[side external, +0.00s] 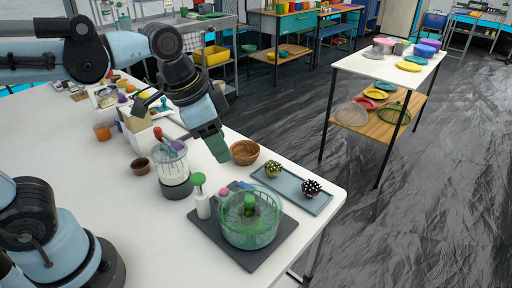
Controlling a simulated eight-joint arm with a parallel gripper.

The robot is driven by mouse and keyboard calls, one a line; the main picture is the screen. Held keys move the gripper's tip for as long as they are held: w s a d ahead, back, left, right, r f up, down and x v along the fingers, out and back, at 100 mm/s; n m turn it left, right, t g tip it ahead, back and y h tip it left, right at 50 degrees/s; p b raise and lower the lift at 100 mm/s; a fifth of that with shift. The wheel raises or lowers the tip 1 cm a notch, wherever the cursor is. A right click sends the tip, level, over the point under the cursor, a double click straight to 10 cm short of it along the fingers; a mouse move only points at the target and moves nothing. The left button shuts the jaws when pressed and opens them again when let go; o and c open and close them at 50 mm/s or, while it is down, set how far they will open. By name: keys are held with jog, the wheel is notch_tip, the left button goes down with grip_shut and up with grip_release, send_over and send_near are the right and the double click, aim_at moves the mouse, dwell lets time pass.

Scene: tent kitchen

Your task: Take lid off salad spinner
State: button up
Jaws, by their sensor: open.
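The salad spinner (250,232) is a see-through green tub at the front right of the white table, on a dark board. A dark green knob (249,203) shows at its top middle. The lid seems clear, and I cannot make out its edge against the tub. My gripper (217,150) points down and to the right, up and left of the spinner in the picture. It is apart from the spinner and holds nothing that I can see. The gap between its fingers is hard to see from this side.
The dark board (208,232) also bears a white bottle (202,202) with a green top. A blender (173,172), a wooden bowl (245,152) and a grey tray (285,182) with two round spiky things stand near.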

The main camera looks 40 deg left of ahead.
jog(key=d+r+m+g, duration=0.2)
jog(key=d+m, duration=0.2)
jog(key=d, duration=0.1)
jog(key=m, duration=0.1)
send_over(249, 198)
jog(key=shift+g, duration=0.4)
jog(key=f, duration=0.5)
jog(key=shift+a+f, duration=0.35)
jog(key=shift+a, duration=0.05)
jog(key=shift+d+f, duration=0.2)
jog(key=shift+f, duration=1.25)
jog(key=shift+d+f, duration=0.2)
jog(key=shift+f, duration=1.2)
jog(key=shift+c, duration=0.4)
grip_shut()
